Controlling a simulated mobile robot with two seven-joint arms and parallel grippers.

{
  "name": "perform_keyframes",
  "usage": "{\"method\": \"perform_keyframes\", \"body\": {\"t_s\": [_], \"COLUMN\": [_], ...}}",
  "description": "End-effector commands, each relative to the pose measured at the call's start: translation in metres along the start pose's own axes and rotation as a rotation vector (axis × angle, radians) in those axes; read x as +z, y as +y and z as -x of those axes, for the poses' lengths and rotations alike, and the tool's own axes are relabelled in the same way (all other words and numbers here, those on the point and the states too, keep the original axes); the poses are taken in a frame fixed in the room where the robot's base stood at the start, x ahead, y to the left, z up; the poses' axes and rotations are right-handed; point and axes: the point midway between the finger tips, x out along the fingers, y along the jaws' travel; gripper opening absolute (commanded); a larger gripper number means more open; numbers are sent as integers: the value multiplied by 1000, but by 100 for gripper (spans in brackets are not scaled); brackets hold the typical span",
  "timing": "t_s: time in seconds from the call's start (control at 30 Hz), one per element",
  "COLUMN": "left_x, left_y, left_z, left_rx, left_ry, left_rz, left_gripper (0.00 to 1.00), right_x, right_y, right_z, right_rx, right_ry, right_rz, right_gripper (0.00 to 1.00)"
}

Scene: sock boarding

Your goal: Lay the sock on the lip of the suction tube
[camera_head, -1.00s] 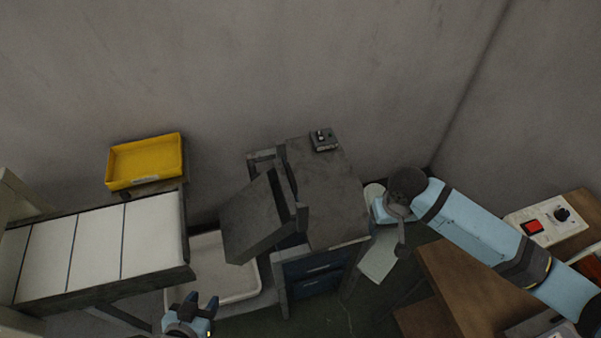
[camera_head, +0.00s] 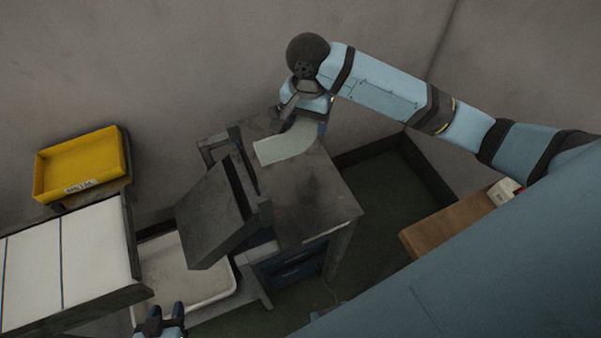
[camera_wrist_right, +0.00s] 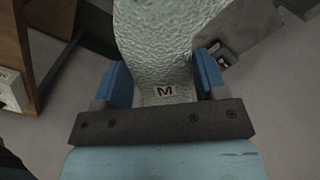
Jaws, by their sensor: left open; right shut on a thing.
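The sock (camera_head: 285,147) is pale green and hangs from my right gripper (camera_head: 312,108) above the dark worktop in the head view. In the right wrist view the sock (camera_wrist_right: 165,45) lies between the two blue fingers of that gripper (camera_wrist_right: 162,80), with an "M" label near the palm. The far end of the sock is out of that view. My left gripper (camera_head: 165,312) is open and empty at the bottom left of the head view. I cannot make out the suction tube or its lip for certain in either view.
The dark worktop (camera_head: 315,195) has a tilted dark panel (camera_head: 212,215) at its left side. A pale tray (camera_head: 222,285) sits low beside it. A yellow bin (camera_head: 80,165) and a white-slatted table (camera_head: 90,250) are at left.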

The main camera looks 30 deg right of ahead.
Motion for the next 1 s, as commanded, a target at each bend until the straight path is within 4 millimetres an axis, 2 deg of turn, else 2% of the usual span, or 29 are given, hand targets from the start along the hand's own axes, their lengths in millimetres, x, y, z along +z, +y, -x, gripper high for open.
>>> {"method": "perform_keyframes", "body": {"t_s": [0.3,0.5,0.77,1.0], "left_x": [0,3,8,10], "left_y": [-2,-2,-2,-2], "left_z": [-2,-4,-5,-7], "left_rx": [-2,-3,-3,-3], "left_ry": [10,9,3,0], "left_rz": [-1,-2,-2,0], "left_gripper": [43,43,43,43], "right_x": [0,0,1,1], "right_y": [2,2,1,1], "right_z": [-84,-130,-151,-185], "right_rx": [7,5,2,3], "right_ry": [-1,0,-1,0], "right_rz": [-2,1,1,1], "right_gripper": [43,43,43,43]}}
